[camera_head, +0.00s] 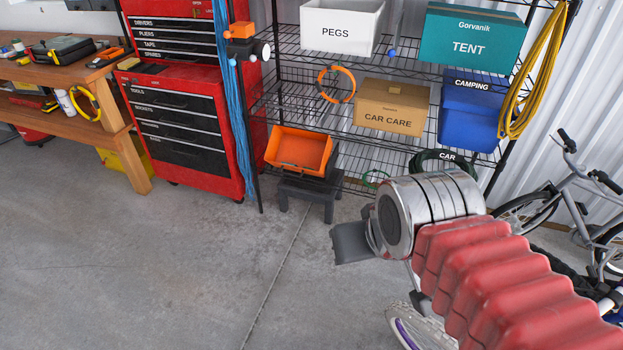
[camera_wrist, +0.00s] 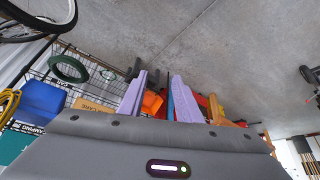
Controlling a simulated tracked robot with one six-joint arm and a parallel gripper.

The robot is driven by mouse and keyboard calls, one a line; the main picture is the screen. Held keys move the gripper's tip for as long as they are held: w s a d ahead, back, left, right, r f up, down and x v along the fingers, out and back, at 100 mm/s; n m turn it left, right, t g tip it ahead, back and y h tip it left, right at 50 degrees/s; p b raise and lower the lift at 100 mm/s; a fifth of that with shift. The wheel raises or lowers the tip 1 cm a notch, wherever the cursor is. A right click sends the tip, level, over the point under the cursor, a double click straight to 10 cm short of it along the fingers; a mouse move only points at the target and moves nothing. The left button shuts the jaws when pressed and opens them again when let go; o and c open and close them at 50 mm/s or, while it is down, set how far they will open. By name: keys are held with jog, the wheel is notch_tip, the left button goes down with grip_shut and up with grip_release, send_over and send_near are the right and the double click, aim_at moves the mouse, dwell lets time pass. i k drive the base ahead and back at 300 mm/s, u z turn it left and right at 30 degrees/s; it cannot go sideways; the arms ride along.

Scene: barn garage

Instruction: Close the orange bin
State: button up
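The orange bin (camera_head: 298,150) stands on a low dark stool (camera_head: 307,190) in front of the wire shelf. Its open side faces me and its inside shows; I cannot make out a separate lid. In the wrist view, which is upside down, the bin (camera_wrist: 152,103) shows small and far off between and behind the fingers. My gripper (camera_wrist: 160,80) has two pale purple fingers standing apart with nothing between them. In the head view my arm reaches in from the right, with the dark gripper body over the floor, right of and nearer than the bin.
A red tool cabinet (camera_head: 180,125) stands left of the bin, with blue rope (camera_head: 233,120) hanging beside it. The wire shelf (camera_head: 345,148) holds a brown CAR CARE box (camera_head: 391,107) and a blue CAMPING box (camera_head: 470,112). Bicycles (camera_head: 590,205) stand at right. The floor (camera_head: 200,260) ahead is clear.

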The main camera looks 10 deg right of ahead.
aim_at(301, 148)
jog(key=k, duration=0.25)
jog(key=u, duration=0.45)
jog(key=i, duration=2.05)
jog(key=u, duration=1.15)
